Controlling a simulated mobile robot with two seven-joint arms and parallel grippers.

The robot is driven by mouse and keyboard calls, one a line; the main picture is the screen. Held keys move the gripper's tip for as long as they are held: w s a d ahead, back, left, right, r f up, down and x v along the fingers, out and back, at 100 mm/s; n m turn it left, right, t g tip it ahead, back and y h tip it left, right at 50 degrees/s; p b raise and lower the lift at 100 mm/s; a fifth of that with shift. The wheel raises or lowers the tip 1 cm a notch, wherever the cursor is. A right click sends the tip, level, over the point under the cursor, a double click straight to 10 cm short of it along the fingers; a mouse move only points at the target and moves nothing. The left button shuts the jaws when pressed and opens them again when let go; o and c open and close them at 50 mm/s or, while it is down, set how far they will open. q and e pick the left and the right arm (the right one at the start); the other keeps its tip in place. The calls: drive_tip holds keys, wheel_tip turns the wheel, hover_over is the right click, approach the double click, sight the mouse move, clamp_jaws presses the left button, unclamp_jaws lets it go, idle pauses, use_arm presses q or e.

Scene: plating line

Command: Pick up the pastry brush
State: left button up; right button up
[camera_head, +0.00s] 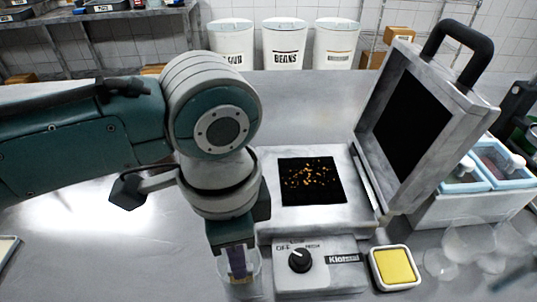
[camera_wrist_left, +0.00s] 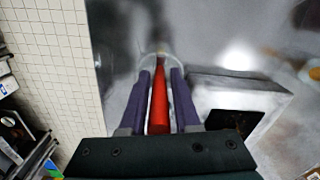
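A red handle (camera_wrist_left: 159,100), which seems to be the pastry brush, stands in a clear cup (camera_wrist_left: 160,58) in the left wrist view. Its lower end and any bristles are hidden. My left gripper (camera_wrist_left: 161,78) points down with a purple finger on each side of the handle. Narrow gaps seem to show beside the handle, so the fingers look open around it. In the head view my left gripper (camera_head: 238,264) is down at the clear cup (camera_head: 252,272), and the handle is hidden there. My right gripper is not in view.
A grill press (camera_head: 350,252) with its lid (camera_head: 470,105) raised stands just right of the cup. A yellow-filled dish (camera_head: 396,267), clear glasses (camera_head: 468,240) and blue-rimmed containers (camera_head: 490,172) are further right. White bins (camera_head: 284,45) line the back. Counter left of the cup is mostly clear.

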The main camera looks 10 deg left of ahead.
use_arm(q)
clamp_jaws()
idle(0.5)
